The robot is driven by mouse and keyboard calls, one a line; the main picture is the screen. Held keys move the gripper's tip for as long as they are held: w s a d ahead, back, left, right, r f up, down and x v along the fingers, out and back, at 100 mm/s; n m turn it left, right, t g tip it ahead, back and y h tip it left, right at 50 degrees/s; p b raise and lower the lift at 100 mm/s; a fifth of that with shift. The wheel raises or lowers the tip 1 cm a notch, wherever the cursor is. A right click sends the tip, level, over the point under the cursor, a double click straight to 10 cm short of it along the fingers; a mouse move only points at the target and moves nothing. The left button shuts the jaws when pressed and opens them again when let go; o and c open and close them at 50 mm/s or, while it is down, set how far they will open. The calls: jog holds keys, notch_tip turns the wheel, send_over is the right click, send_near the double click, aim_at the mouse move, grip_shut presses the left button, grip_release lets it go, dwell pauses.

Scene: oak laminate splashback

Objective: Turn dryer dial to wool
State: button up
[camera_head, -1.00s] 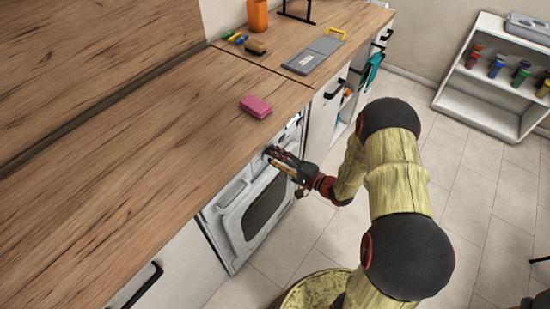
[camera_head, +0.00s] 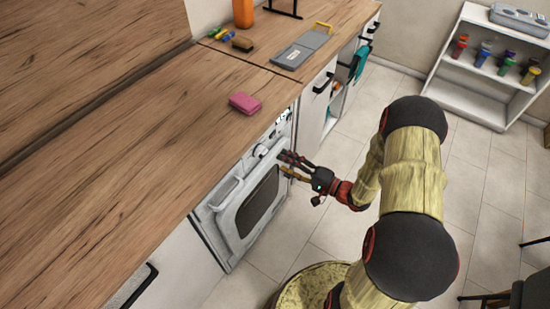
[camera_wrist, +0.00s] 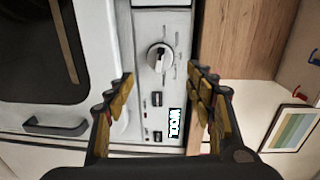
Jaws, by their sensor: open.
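The dryer (camera_head: 247,207) is a white front-loading machine under the wooden counter. In the wrist view its control panel (camera_wrist: 140,75) shows a round silver dial (camera_wrist: 159,57) with a raised grip bar that stands near upright, slightly tilted. A black-and-white label reading "WOOL" (camera_wrist: 174,123) is on the panel below the dial; that view appears turned on its side. My gripper (camera_head: 284,164) is in front of the dryer's upper panel. In the wrist view my gripper (camera_wrist: 160,88) is open, its fingers on either side of the panel. Nothing is between them, and the dial lies beyond the fingertips, apparently untouched.
A pink sponge-like block (camera_head: 245,102) lies near the counter edge above the dryer. A grey board with a yellow handle (camera_head: 300,50) is farther back. A black cabinet handle (camera_head: 323,84) sticks out nearby. The tiled floor (camera_head: 330,225) beside the dryer is clear.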

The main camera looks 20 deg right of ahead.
jog(key=shift+v, duration=1.6)
